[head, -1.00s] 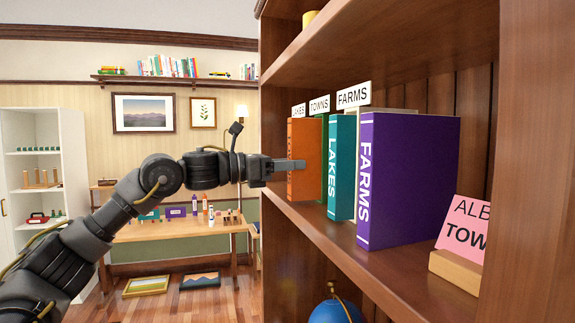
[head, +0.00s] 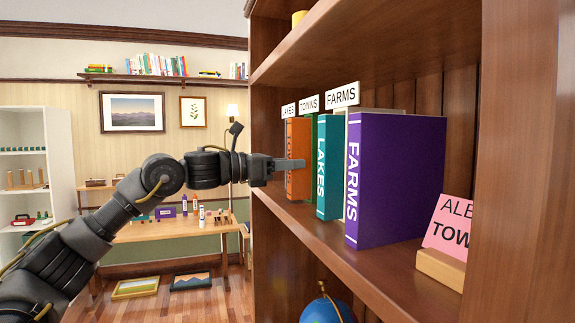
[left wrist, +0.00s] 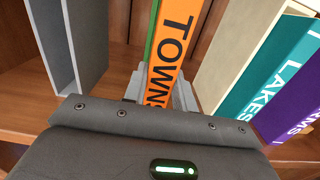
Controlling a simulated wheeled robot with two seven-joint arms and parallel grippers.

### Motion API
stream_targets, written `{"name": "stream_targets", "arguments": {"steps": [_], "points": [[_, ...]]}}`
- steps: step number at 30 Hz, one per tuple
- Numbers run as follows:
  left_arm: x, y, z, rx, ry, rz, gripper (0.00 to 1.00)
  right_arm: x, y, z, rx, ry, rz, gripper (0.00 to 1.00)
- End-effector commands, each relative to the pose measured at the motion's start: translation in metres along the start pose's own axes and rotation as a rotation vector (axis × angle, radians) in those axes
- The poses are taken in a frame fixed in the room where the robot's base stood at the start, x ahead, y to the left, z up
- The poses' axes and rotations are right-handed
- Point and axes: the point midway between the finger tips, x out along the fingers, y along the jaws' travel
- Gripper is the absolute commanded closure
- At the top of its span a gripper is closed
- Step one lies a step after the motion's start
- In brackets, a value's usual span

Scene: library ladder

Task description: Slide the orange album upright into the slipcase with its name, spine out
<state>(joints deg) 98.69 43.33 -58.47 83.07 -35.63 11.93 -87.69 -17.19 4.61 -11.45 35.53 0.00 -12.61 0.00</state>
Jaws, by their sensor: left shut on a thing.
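The orange album (head: 297,187) stands upright on the shelf with its spine outward, partly hidden by my gripper in the head view. Its spine (left wrist: 171,50) shows TOWNS lettering in the left wrist view. My left gripper (head: 290,164) is shut on the album, its fingers on either side of the spine. A TOWNS label (head: 308,103) stands above, to the right of the album's front. A green surface (left wrist: 151,40) shows right beside the album; I cannot tell how far the album sits within a slipcase. My right gripper is not in view.
A teal LAKES album (head: 331,165) and a purple FARMS album (head: 397,178) stand to the right. A LAKES label (head: 288,110) and a FARMS label (head: 342,95) stand above. A grey open case (left wrist: 68,45) is at left. A pink card (head: 449,227) stands near the front.

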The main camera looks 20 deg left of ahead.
Motion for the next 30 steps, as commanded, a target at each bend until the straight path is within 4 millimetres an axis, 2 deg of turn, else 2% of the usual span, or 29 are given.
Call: {"name": "stream_targets", "arguments": {"steps": [12, 13, 18, 26, 30], "points": [[0.01, -0.001, 0.002, 0.002, -0.004, 0.0, 1.0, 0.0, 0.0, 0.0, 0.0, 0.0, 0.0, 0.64], [0.009, -0.001, 0.002, 0.002, -0.004, 0.0, 0.69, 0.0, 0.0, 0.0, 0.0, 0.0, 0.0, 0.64], [0.009, -0.001, 0.001, 0.002, -0.002, 0.0, 0.48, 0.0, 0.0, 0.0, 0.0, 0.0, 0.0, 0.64], [0.009, 0.0, -0.002, 0.0, 0.003, 0.0, 0.48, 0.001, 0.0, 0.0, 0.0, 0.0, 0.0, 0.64], [-0.002, 0.0, -0.004, 0.001, 0.0, 0.001, 0.48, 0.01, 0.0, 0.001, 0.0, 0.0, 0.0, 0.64]]}}
